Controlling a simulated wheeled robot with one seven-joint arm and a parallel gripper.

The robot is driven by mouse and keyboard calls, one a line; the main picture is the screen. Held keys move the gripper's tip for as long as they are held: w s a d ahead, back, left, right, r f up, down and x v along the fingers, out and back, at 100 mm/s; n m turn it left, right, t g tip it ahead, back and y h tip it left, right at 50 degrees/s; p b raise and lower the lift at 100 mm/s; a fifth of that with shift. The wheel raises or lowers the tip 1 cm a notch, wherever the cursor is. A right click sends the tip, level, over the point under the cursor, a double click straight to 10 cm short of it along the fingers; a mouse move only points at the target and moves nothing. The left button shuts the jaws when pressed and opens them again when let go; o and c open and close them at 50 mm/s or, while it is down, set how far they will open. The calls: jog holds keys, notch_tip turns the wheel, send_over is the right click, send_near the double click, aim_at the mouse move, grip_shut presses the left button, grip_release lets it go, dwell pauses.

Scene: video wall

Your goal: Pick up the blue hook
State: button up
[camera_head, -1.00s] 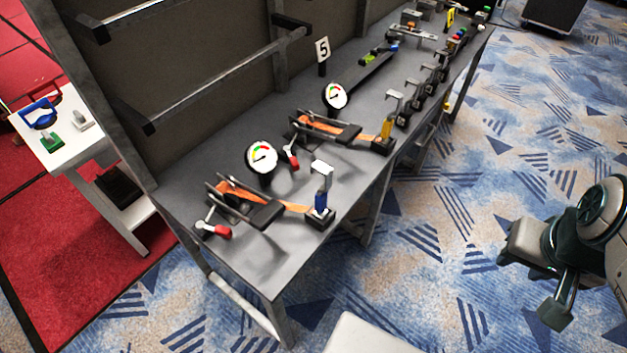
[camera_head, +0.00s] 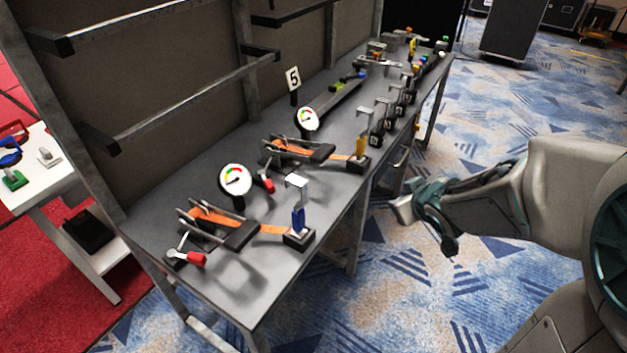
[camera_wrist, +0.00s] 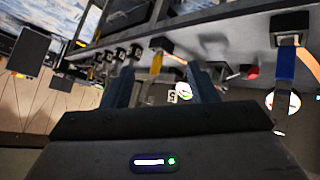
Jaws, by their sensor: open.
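The blue hook (camera_head: 298,218) stands upright in a dark square base on the near front corner of the grey table (camera_head: 240,285). It has a blue stem with a pale metal top, and an orange strap meets it at the base. In the wrist view the blue hook (camera_wrist: 285,65) is at the upper right, outside the span of the fingers. My gripper (camera_head: 424,222) is in the air beyond the table's front edge, to the right of the hook and apart from it. In the wrist view my gripper (camera_wrist: 162,88) is open and empty.
A similar yellow hook (camera_head: 361,148) stands farther along the table edge. Gauges (camera_head: 235,180), a red-handled lever (camera_head: 188,258) and a black clamp block (camera_head: 241,235) lie near the blue hook. A white side table (camera_head: 45,180) is at left. Carpeted floor is free at right.

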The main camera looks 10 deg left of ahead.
jog(key=a+f+n+y+b, duration=0.2)
jog(key=a+f+n+y, duration=0.15)
jog(key=a+f, duration=0.3)
jog(key=n+g+y+b, duration=0.2)
jog(key=g+y, duration=0.2)
jog(key=y, duration=0.3)
send_near(303, 223)
jog(key=shift+n, duration=0.25)
jog(key=x, duration=0.2)
jog(key=b+x, duration=0.1)
jog(key=x, duration=0.2)
jog(key=b+x, duration=0.1)
jog(key=x, duration=0.2)
jog(key=shift+s+a+r, duration=0.2)
jog(key=shift+s, duration=0.15)
jog(key=x, duration=0.2)
jog(key=b+x, duration=0.1)
jog(key=x, duration=0.2)
jog(key=shift+w+d+f, duration=0.15)
jog(key=shift+w+f, duration=0.05)
jog(key=shift+w, duration=0.05)
grip_shut()
jog(key=shift+r, duration=0.1)
